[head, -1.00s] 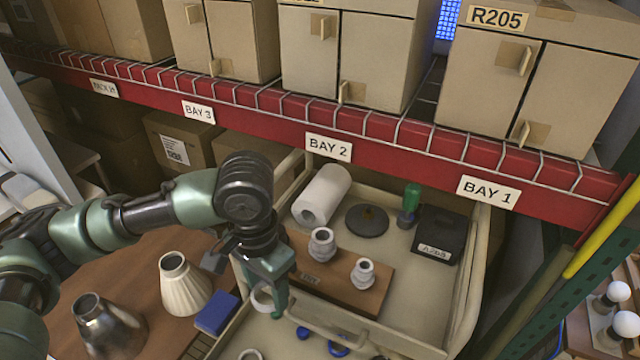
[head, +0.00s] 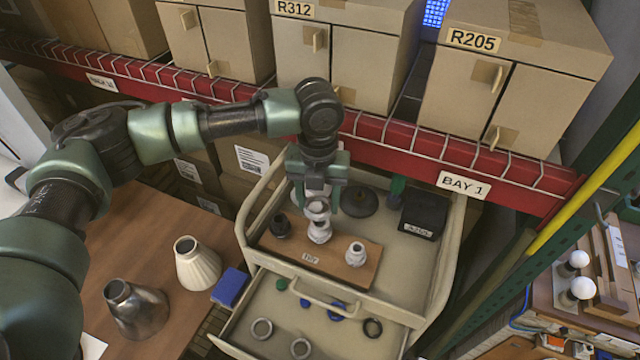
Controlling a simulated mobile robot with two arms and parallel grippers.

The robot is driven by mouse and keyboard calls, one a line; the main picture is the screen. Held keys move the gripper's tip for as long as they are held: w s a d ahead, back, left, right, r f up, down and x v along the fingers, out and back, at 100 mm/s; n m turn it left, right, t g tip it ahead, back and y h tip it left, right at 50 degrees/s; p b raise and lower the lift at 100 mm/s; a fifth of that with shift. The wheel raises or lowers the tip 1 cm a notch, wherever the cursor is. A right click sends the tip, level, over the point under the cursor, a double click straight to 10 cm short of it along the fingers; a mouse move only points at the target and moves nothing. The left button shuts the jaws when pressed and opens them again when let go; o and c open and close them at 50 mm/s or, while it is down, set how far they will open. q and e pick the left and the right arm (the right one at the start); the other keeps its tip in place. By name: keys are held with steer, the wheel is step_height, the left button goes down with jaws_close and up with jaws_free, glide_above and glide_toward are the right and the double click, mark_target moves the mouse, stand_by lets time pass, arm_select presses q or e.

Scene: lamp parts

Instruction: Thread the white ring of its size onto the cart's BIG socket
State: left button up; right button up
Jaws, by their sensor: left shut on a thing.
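My left gripper (head: 318,196) points down over the cart's top tray, shut on a white ring (head: 317,208). The ring is directly above or at the top of the larger white socket (head: 320,233) on the wooden board (head: 304,257); I cannot tell whether they touch. A smaller white socket (head: 356,254) stands to its right on the board, and a dark fitting (head: 280,225) to its left. My right gripper is out of view.
The cart tray also holds a dark disc (head: 359,201) and a black box (head: 423,215). Lampshades (head: 196,264) and a blue block (head: 230,288) stand left. The red shelf beam (head: 400,148) runs behind.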

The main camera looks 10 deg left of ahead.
mark_target(320, 218)
arm_select(q)
steer(key=shift+w+d+r+m, duration=0.1)
steer(key=shift+w+r+m, duration=0.25)
steer(key=shift+m, duration=0.45)
steer(key=shift+f, duration=0.15)
step_height(320, 218, down, 5)
steer(key=b, duration=0.5)
steer(key=shift+f+b, duration=0.45)
steer(key=shift+f, duration=0.8)
